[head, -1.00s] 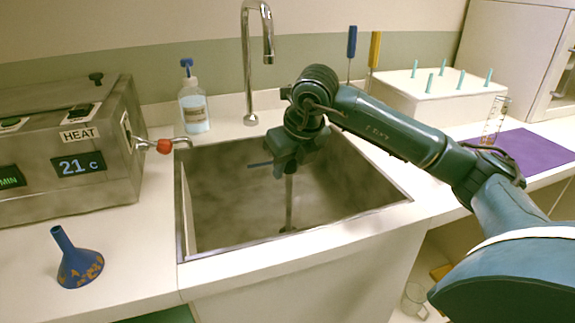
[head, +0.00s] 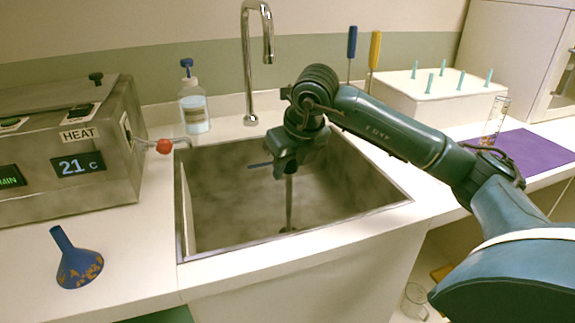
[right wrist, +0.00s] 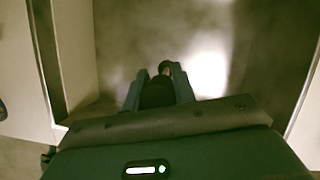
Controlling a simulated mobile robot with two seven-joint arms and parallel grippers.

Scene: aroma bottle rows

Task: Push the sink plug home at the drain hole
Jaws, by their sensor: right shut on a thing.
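The sink (head: 235,205) is a grey metal basin set in the white counter. My right gripper (head: 287,172) points down into it and is shut on a dark thin upright piece (head: 289,200), which looks like the stem of the sink plug. The stem reaches down to a small dark round spot (head: 288,230) on the basin floor. I cannot tell plug from drain hole there, nor how deep the plug sits. In the right wrist view a dark thing (right wrist: 158,92) is between the fingers, with a small round dark end (right wrist: 165,67) beyond it. My left gripper is out of view.
A chrome faucet (head: 247,65) stands behind the sink, with a soap bottle (head: 194,112) beside it. A heater box (head: 70,150) with a red-knobbed tap (head: 164,146) and a blue funnel (head: 78,265) are on the left. A white rack (head: 430,95) and purple mat (head: 535,155) lie right.

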